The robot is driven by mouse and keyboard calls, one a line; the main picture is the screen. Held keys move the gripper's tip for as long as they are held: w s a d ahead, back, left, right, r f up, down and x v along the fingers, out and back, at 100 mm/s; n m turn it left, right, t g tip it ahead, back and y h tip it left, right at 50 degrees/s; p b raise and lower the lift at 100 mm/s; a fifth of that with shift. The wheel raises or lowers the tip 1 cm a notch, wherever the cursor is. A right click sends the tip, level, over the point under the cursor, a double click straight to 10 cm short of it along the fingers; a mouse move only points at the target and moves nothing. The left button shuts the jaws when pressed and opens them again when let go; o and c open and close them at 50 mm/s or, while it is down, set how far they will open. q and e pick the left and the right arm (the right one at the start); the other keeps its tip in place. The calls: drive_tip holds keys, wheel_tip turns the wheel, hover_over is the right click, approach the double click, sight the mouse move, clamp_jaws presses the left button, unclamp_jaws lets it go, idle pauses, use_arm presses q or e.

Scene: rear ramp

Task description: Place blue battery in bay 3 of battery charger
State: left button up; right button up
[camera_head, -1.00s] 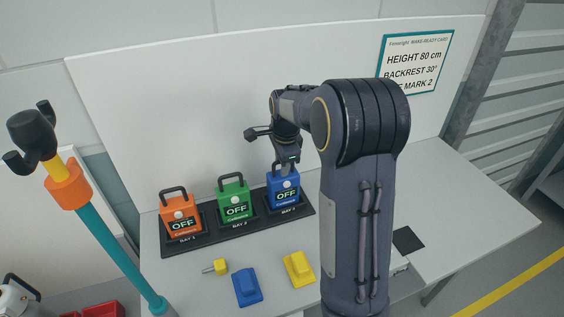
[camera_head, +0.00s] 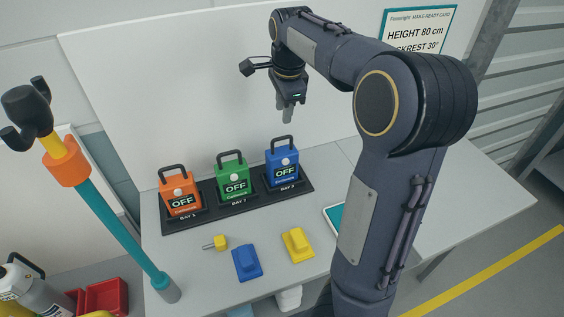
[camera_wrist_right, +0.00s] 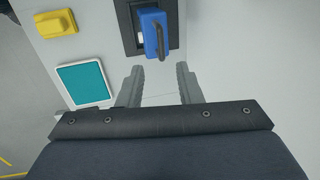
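The blue battery (camera_head: 282,164) stands upright in bay 3, the right-hand bay of the black battery charger (camera_head: 240,204). My left gripper is not in view.
An orange battery (camera_head: 180,190) and a green battery (camera_head: 233,178) stand in the other bays, both reading OFF. A blue block (camera_head: 247,264), a yellow block (camera_head: 298,245) and a small yellow knobbed piece (camera_head: 216,243) lie in front. A teal-faced panel (camera_wrist_right: 82,83) lies on the table. A teal pole (camera_head: 120,230) stands at left.

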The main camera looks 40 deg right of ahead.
drive_tip(key=s+a+f+n+t+y, duration=0.1)
drive_tip(key=s+a+f+n, duration=0.3)
drive_tip(key=s+a+n, duration=0.5)
drive_tip(key=s+a+f+n+t+y, duration=0.2)
drive_tip(key=s+a+f+n+y, duration=0.1)
drive_tip(key=s+a+n, duration=0.7)
drive_tip(key=s+n, duration=0.1)
drive_tip(key=s, duration=0.3)
drive_tip(key=shift+f+t, duration=0.3)
drive_tip(key=shift+f, duration=0.05)
